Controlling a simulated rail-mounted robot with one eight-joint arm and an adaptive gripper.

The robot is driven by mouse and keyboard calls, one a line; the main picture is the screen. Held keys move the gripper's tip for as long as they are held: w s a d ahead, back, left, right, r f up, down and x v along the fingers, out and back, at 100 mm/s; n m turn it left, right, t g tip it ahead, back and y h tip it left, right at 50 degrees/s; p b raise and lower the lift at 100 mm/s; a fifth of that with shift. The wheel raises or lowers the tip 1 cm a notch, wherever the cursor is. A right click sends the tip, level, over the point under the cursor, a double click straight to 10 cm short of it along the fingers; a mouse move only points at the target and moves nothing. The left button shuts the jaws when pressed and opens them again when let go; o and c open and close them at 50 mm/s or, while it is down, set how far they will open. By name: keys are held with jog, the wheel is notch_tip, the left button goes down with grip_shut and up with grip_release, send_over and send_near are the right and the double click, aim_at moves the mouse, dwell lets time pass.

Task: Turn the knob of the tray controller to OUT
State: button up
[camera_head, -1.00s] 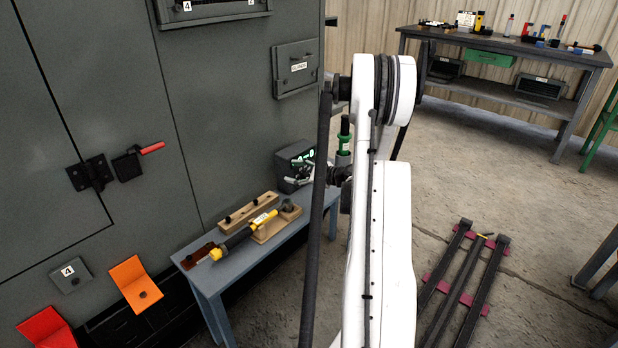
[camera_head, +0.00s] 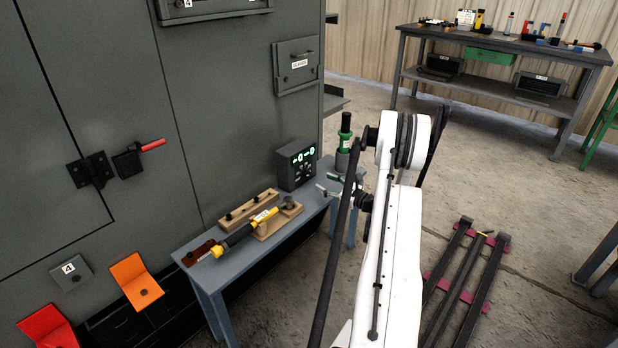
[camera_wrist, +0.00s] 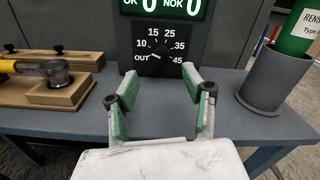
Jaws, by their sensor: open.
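The tray controller (camera_head: 296,168) is a dark box with a lit green display, standing on the grey-blue bench. In the wrist view, the controller (camera_wrist: 188,33) shows OK 0 and NOK 0 above a dark dial marked OUT, 10, 15, 25, 35 and 45. Its knob (camera_wrist: 160,58) is black and small; I cannot tell clearly which mark it points at. My gripper (camera_wrist: 160,88) is open and empty, its green-padded fingers spread in front of and below the dial. In the head view, my gripper (camera_head: 328,184) is right of the controller, apart from it.
A green bottle in a grey cup (camera_wrist: 276,78) stands right of the controller. A wooden block with a yellow-and-black tool (camera_wrist: 55,80) lies left. The bench (camera_wrist: 85,122) is bare before the controller. A grey cabinet (camera_head: 232,110) rises behind.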

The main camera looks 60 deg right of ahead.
aim_at(309, 174)
jog(key=w, duration=0.3)
jog(key=w+b, duration=0.1)
jog(key=w, duration=0.2)
jog(key=w+d+b, duration=0.1)
jog(key=w, duration=0.1)
jog(key=shift+w, duration=0.4)
jog(key=shift+a, duration=0.1)
grip_shut()
